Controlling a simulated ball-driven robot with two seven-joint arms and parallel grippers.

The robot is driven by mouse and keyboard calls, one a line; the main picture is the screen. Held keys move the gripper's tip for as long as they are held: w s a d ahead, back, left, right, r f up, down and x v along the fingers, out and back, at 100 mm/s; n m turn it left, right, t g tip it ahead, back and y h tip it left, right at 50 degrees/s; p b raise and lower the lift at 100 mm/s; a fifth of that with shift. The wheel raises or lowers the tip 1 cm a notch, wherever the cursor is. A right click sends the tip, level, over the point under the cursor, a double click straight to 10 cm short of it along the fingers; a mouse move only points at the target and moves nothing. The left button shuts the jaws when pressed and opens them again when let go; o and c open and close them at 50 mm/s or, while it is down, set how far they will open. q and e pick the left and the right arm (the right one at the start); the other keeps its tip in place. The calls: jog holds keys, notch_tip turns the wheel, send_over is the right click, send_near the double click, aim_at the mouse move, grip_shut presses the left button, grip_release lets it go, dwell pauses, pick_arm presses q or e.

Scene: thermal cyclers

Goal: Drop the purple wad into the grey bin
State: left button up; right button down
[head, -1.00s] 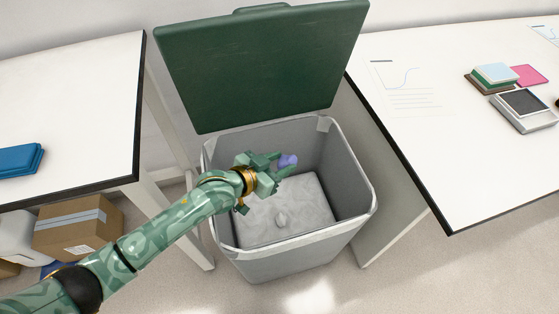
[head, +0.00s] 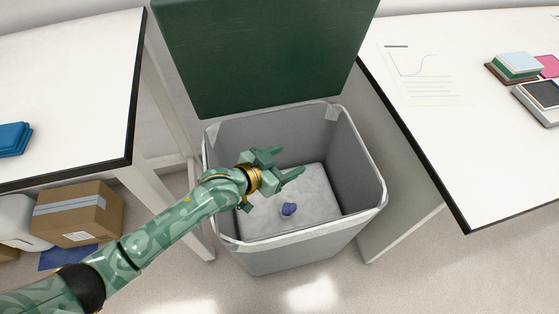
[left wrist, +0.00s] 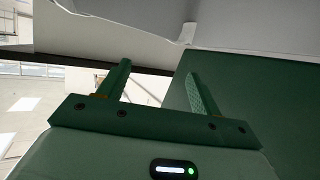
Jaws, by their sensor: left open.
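The purple wad (head: 288,209) lies inside the grey bin (head: 290,252), on the pale crumpled liner at its bottom. The bin stands on the floor with its dark green lid (head: 265,60) raised at the back. My left gripper (head: 286,166) is over the bin's opening, above and apart from the wad. Its fingers are spread and empty. The left wrist view also shows the two fingers (left wrist: 158,85) apart with nothing between them; the wad does not show there. My right gripper is not in view.
A white table on the left (head: 70,90) holds a blue item (head: 12,139). A white table on the right (head: 460,130) holds a printed sheet (head: 423,75) and several small items. A cardboard box (head: 78,213) sits on the floor under the left table.

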pick_arm(q)
jog(key=p+v, duration=0.6)
jog(key=v, duration=1)
jog(key=shift+p, duration=0.35)
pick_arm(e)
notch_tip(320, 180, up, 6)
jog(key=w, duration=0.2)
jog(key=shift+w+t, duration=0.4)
pick_arm(q)
jog(key=shift+s+a, duration=0.1)
jog(key=shift+a, duration=0.05)
